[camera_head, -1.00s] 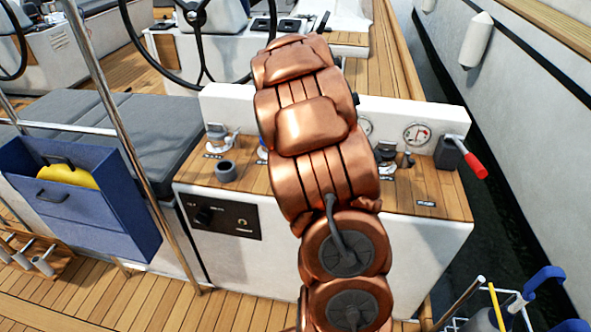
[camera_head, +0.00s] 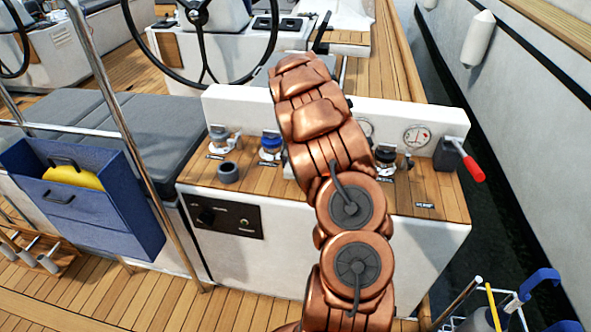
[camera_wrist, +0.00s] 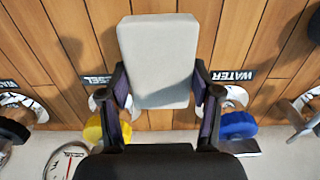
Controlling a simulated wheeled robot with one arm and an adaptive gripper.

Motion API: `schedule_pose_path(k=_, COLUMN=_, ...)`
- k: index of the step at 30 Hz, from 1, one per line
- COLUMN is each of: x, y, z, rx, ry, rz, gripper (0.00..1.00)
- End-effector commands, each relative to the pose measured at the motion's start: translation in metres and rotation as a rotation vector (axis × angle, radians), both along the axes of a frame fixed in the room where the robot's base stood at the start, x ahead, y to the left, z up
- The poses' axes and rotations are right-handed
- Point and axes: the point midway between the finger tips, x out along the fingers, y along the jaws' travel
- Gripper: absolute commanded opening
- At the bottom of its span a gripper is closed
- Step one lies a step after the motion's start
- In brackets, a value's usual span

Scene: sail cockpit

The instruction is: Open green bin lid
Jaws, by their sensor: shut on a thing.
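No green bin or green lid shows in either view. In the wrist view my gripper (camera_wrist: 158,82) has its two dark fingers on either side of a pale grey block with rounded edges (camera_wrist: 158,45), and is shut on it. Wooden planks lie behind the block; I cannot tell whether it touches them. In the head view my copper arm hides the gripper and the block.
The wooden-topped console (camera_head: 300,195) carries a blue cap (camera_head: 270,146), a black cap (camera_head: 386,157), a grey cup (camera_head: 228,173) and a red-handled lever (camera_head: 474,168). A yellow cap (camera_wrist: 94,130) shows by the gripper. A blue pocket box (camera_head: 85,205) hangs at left.

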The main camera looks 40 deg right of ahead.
Motion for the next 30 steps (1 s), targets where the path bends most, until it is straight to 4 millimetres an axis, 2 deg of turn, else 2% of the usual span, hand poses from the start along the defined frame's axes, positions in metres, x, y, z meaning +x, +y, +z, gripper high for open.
schedule_pose_path(k=5, x=0.001, y=-0.001, z=-0.004, rx=0.000, ry=0.002, rz=0.001, gripper=0.29)
schedule_pose_path(k=13, x=0.001, y=0.000, z=-0.035, rx=0.004, ry=0.004, rz=0.000, gripper=0.29)
schedule_pose_path(k=24, x=0.001, y=0.000, z=-0.040, rx=0.001, ry=0.002, rz=0.001, gripper=0.29)
schedule_pose_path(k=25, x=0.001, y=0.000, z=-0.039, rx=0.001, ry=0.002, rz=0.000, gripper=0.66)
schedule_pose_path(k=30, x=0.001, y=-0.001, z=-0.039, rx=0.000, ry=0.001, rz=0.000, gripper=0.83)
